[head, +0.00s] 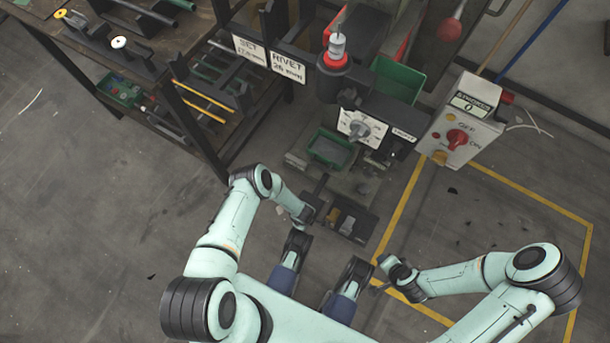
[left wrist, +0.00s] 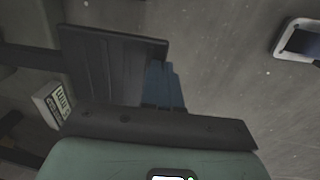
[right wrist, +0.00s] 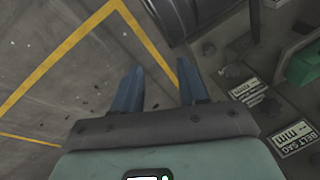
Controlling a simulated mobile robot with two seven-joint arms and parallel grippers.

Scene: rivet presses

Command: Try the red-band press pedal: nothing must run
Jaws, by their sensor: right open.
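The red-band press (head: 336,60) stands at the top middle of the head view, with a red ring around its dark head. On the floor below it is a dark pedal unit (head: 345,222) with a yellowish part. My left gripper (head: 304,212) is low, at the left side of this unit. In the left wrist view its blue fingers (left wrist: 165,86) are together, beside or over a dark ribbed plate (left wrist: 110,60), probably the pedal; contact cannot be told. My right gripper (head: 384,281) is open and empty, low to the right; its spread fingers (right wrist: 158,88) show in the right wrist view.
A control box (head: 460,130) with a red switch, OFF/ON lettering and a counter reading 0 stands right of the press. A white dial (head: 362,128) and green bins (head: 332,149) are on the press. A shelf rack (head: 175,85) is left.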

